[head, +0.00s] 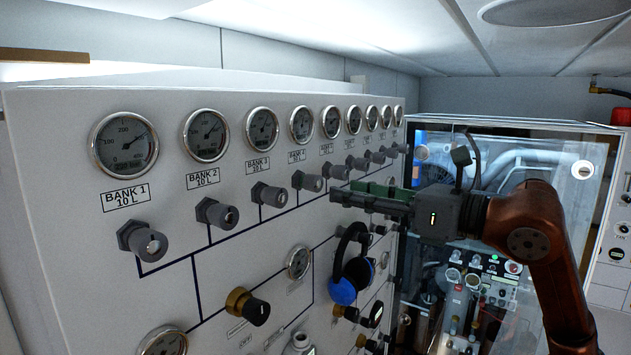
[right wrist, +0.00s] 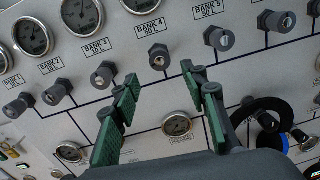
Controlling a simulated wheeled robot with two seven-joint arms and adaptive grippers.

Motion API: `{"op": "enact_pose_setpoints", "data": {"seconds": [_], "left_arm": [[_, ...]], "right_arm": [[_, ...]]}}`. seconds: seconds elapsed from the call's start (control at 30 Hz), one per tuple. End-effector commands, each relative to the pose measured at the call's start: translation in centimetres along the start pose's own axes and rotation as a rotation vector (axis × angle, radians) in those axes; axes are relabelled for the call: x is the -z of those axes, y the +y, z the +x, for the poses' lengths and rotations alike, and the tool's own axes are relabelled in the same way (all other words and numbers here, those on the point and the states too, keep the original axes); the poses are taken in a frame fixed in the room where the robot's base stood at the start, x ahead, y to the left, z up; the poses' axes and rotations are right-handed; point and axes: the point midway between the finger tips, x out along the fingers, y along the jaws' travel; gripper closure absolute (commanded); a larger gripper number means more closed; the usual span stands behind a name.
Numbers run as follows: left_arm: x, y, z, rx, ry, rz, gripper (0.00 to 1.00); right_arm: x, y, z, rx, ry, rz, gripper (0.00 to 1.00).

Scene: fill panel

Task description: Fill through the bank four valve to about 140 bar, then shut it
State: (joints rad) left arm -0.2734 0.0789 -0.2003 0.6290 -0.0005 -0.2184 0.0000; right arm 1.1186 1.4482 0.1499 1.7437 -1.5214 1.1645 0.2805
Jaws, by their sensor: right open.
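The bank four valve (head: 311,183) is a dark grey knob on the white panel, under its "BANK 4" label and round gauge (head: 302,124). The gauge's needle is too small to read surely. In the right wrist view the valve (right wrist: 159,56) lies just beyond and between the fingertips, below the label (right wrist: 150,28); the gauge is mostly cut off at the top edge. My right gripper (head: 336,198) reaches in from the right, close to the panel. Its green-padded fingers (right wrist: 160,78) are spread apart and empty, apart from the knob. My left gripper is not in view.
Neighbouring knobs of bank three (right wrist: 104,74) and bank five (right wrist: 220,39) stand out on either side. Blue and black ear defenders (head: 344,290) hang on the panel below the gripper. A brass-based valve (head: 247,307) sits lower left. A glass-fronted cabinet (head: 410,270) stands at the right.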

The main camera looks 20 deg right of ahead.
Motion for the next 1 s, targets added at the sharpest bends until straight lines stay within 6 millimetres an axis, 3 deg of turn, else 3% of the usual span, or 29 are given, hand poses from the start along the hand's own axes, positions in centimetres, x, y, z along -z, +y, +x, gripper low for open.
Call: {"op": "enact_pose_setpoints", "data": {"seconds": [0.3, 0.4, 0.53, 0.8, 0.9, 1.0], "left_arm": [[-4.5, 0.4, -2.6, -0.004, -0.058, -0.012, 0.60], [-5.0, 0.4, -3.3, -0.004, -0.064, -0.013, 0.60], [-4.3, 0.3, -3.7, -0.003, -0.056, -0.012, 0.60], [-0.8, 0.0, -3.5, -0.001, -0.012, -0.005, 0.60], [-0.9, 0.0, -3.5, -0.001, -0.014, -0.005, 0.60], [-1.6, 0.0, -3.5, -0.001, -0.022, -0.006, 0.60]], "right_arm": [[-0.3, -0.5, 3.6, 0.014, 0.002, 0.001, 0.60], [-0.3, -0.5, 5.0, 0.014, 0.000, 0.001, 0.60], [-0.1, -0.5, 6.2, 0.014, 0.000, 0.000, 0.60], [0.1, -0.5, 6.9, 0.013, 0.000, -0.001, 0.60], [0.1, -0.4, 6.9, 0.012, 0.001, -0.001, 0.60], [0.1, -0.4, 7.0, 0.012, 0.001, -0.001, 0.67]]}}
